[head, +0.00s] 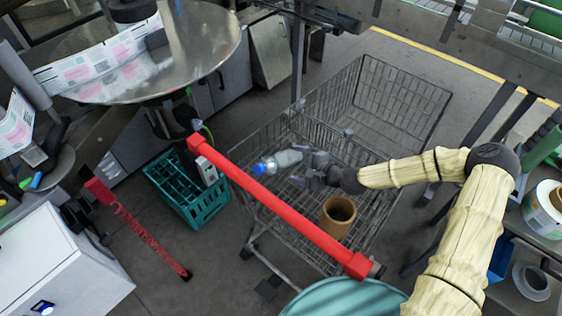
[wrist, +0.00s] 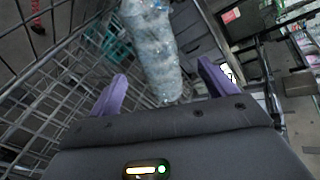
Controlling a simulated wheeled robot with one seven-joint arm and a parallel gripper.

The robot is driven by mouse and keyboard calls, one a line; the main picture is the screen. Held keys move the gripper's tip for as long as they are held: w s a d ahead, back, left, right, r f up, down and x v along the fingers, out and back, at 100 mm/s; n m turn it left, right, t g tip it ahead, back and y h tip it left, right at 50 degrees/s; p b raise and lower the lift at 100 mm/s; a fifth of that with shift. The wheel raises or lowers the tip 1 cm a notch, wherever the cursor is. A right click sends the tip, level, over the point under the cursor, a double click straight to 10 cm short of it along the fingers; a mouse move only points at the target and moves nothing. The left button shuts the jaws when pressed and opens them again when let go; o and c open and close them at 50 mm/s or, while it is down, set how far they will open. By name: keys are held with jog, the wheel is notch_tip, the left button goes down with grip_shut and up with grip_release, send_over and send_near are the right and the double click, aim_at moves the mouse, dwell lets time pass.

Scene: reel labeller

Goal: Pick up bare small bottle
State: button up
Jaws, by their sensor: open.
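A small clear bottle (head: 277,161) with a blue cap lies on its side inside the wire shopping cart (head: 393,93), near the red handle. It shows no label. In the wrist view the bottle (wrist: 150,48) is just ahead of my gripper, its near end in line with the gap between the fingers. My gripper (head: 306,164) is in the cart to the right of the bottle. In the wrist view its two purple fingers (wrist: 163,88) are spread apart, with nothing clearly held between them. The cap end is out of sight there.
A brown cardboard tube (head: 338,216) stands in the cart, close to my arm. The red cart handle (head: 285,215) crosses in front. A teal crate (head: 184,190) sits on the floor to the left. A round metal table (head: 190,50) with label strips is at upper left.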

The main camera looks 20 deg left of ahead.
aim_at(282, 160)
jog(key=shift+x, duration=1.15)
jog(key=shift+f+p+x, duration=0.2)
jog(key=shift+p+x, duration=0.65)
jog(key=shift+x, duration=1.75)
jog(key=shift+d, duration=0.1)
jog(key=c, duration=1.4)
jog(key=shift+r, duration=0.15)
notch_tip(282, 160, up, 10)
jog(key=shift+f+b, duration=0.1)
jog(key=shift+b, duration=0.5)
